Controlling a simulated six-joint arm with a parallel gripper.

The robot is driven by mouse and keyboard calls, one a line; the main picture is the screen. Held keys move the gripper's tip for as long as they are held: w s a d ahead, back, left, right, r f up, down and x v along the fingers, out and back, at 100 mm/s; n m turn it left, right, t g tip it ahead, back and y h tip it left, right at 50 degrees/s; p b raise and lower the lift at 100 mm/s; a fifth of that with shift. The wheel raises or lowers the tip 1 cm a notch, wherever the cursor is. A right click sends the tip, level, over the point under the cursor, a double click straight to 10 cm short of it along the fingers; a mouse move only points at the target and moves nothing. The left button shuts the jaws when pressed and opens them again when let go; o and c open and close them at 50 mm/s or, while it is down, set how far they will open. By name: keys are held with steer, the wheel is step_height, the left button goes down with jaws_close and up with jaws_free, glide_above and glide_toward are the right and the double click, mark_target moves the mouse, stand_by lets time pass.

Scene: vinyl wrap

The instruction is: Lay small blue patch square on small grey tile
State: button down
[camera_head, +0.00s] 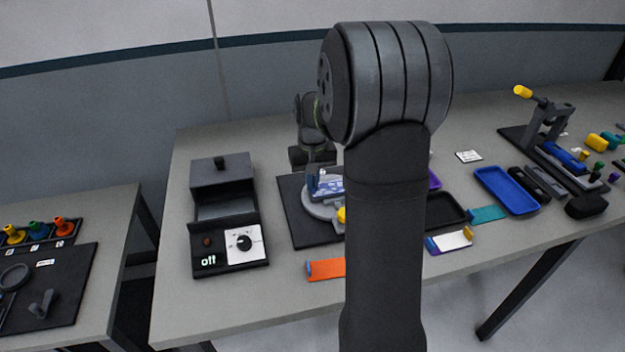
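My own arm rises large in front and hides the middle of the table. Its far wrist part shows behind, above a black mat (293,220). The fingers of my gripper cannot be made out. A round grey stand (316,212) sits on the mat, partly hidden by my arm. A small blue and whitish piece (329,186) shows at the stand, below the wrist. I cannot tell whether it is the blue patch or whether anything holds it. I cannot make out the small grey tile for sure.
A dark box with a dial, marked "off" (208,260), stands left of the mat. An orange strip (328,269) lies in front. To the right are a teal piece (488,214), a blue tray (506,190) and a black clamp stand (545,128).

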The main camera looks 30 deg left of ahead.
steer(key=c, duration=1.6)
jaws_free()
steer(key=shift+o, duration=0.2)
step_height(320, 180, up, 17)
steer(key=shift+r, duration=0.2)
step_height(320, 180, down, 17)
steer(key=shift+f, duration=0.2)
steer(key=shift+r, duration=0.1)
